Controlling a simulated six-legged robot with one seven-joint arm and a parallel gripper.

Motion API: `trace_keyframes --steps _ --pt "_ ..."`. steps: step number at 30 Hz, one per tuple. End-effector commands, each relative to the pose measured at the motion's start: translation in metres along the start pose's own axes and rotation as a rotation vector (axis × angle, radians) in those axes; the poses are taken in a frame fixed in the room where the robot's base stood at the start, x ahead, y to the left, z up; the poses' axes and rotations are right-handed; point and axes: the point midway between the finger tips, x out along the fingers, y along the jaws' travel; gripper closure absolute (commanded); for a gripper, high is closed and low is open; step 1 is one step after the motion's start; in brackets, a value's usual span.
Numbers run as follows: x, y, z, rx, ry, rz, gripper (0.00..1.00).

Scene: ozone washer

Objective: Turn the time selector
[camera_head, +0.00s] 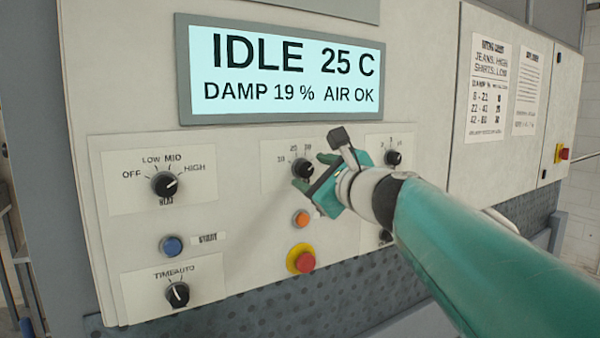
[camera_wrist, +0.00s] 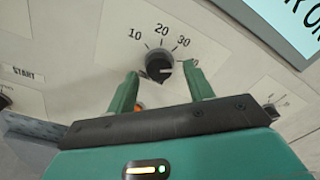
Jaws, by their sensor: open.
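The time selector is a black round knob (camera_head: 302,168) on a white plate, with numbers around it. In the wrist view the knob (camera_wrist: 159,68) shows 10, 20 and 30 and a further mark partly covered by a finger. My gripper (camera_head: 314,173) is open in front of the knob. In the wrist view its two green fingertips (camera_wrist: 160,70) lie on either side of the knob, with gaps visible. I cannot tell how deep the fingers reach around it.
The display (camera_head: 283,78) reads IDLE 25 C, DAMP 19 %, AIR OK. A heat knob (camera_head: 165,185), blue button (camera_head: 172,245), TIME/AUTO knob (camera_head: 177,294), orange button (camera_head: 301,218) and red emergency button (camera_head: 303,261) are nearby. Another knob (camera_head: 393,158) stands to the right.

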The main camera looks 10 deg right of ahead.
Motion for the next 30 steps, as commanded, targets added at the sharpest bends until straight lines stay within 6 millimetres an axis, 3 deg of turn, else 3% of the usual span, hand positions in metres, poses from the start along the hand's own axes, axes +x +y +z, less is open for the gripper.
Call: trace_keyframes --steps 4,12,19,30 --pt "0.0108 0.0011 0.001 0.001 -0.001 0.0 0.48" --pt "0.0116 0.0016 0.0014 0.001 -0.001 0.0 0.5" --pt "0.0114 0.0015 0.0012 0.001 -0.001 0.0 0.93" --pt "0.0113 0.0016 0.0011 -0.046 -0.002 0.0 0.93"
